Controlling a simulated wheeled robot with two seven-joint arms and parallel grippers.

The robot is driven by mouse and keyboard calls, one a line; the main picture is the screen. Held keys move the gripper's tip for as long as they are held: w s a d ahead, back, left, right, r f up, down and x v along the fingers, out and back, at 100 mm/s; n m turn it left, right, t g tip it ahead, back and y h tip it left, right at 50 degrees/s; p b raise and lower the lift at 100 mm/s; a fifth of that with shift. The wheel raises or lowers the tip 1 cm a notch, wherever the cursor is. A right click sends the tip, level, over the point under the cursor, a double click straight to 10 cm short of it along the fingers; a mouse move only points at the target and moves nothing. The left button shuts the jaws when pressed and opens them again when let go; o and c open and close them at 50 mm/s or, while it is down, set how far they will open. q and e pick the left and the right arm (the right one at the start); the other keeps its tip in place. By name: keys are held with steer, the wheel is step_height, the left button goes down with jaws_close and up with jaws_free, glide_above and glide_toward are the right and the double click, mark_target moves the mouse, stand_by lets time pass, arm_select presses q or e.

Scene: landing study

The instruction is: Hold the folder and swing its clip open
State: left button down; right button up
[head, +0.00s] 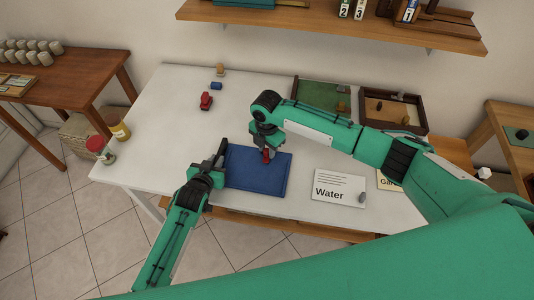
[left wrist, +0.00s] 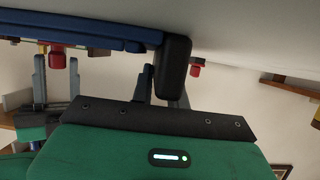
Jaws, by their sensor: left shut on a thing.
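The blue folder (head: 257,172) lies flat near the front edge of the white table (head: 180,105). In the left wrist view it shows edge-on (left wrist: 90,30) at the upper left. My left gripper (head: 219,160) is shut on the folder's left edge; a dark fingertip (left wrist: 173,68) shows at that edge. The red clip (head: 267,156) is on the folder's upper part, partly hidden by my right gripper (head: 266,146). In the left wrist view, the right gripper's two fingers (left wrist: 57,75) stand apart on either side of the red clip (left wrist: 57,58), with small gaps.
A white "Water" card (head: 338,188) with a grey stone lies right of the folder. A green tray (head: 322,95) and a brown tray (head: 420,123) stand at the back right. A red toy (head: 206,101) and jars (head: 119,127) are at the left. Bare table lies behind the folder.

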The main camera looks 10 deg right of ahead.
steer(key=c, duration=0.6)
steer(key=shift+o, duration=0.2)
steer(key=n, duration=0.2)
steer(key=d+n, duration=0.1)
steer(key=n, duration=0.1)
steer(key=shift+s, duration=0.15)
steer(key=n, duration=0.2)
steer(key=d+n, duration=0.1)
steer(key=n, duration=0.1)
steer(key=shift+f, duration=0.1)
